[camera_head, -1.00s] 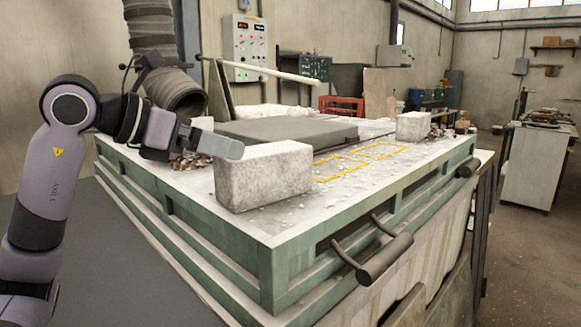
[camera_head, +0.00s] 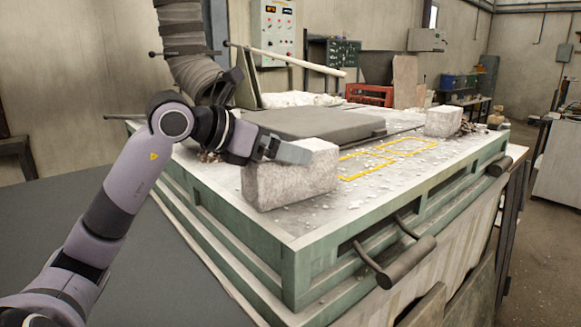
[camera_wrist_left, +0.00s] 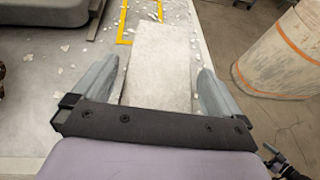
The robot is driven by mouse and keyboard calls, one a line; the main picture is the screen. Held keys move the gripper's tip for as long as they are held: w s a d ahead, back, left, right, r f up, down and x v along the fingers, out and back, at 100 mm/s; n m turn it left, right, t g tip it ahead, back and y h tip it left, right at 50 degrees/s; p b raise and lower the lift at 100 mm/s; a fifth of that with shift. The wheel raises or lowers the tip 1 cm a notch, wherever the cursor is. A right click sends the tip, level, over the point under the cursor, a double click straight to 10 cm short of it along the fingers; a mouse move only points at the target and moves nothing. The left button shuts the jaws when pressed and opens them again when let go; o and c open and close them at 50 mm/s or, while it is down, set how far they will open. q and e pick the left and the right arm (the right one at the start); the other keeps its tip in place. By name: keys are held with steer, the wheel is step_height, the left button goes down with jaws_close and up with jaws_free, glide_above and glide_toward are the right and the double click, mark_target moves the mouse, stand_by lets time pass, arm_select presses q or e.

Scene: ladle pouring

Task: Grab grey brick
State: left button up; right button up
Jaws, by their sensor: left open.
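A pale grey speckled brick (camera_head: 288,183) stands on the near left corner of the green-framed table. My left gripper (camera_head: 290,152) is open at the top of this brick, its finger overlapping the brick's upper edge in the head view. In the left wrist view the brick (camera_wrist_left: 160,60) lies between the two spread fingers of the left gripper (camera_wrist_left: 157,88). I see a gap on each side, and cannot tell how far down the fingers reach. A second grey brick (camera_head: 443,121) sits at the far right of the table. My right gripper is not in view.
The table top (camera_head: 300,219) is strewn with white chips. Yellow outlines (camera_head: 385,158) mark its right part. A dark slab (camera_head: 315,126) lies behind the near brick. A ribbed duct (camera_head: 190,50) hangs at the back left. Dark handles (camera_head: 407,263) stick out in front.

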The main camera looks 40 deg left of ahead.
arm_select(q)
steer(key=shift+c, duration=0.3)
steer(key=c, duration=1.5)
steer(key=shift+r, duration=0.15)
jaws_close()
steer(key=shift+r, duration=0.75)
step_height(320, 180, up, 18)
steer(key=p, duration=0.5)
steer(key=shift+r, duration=0.15)
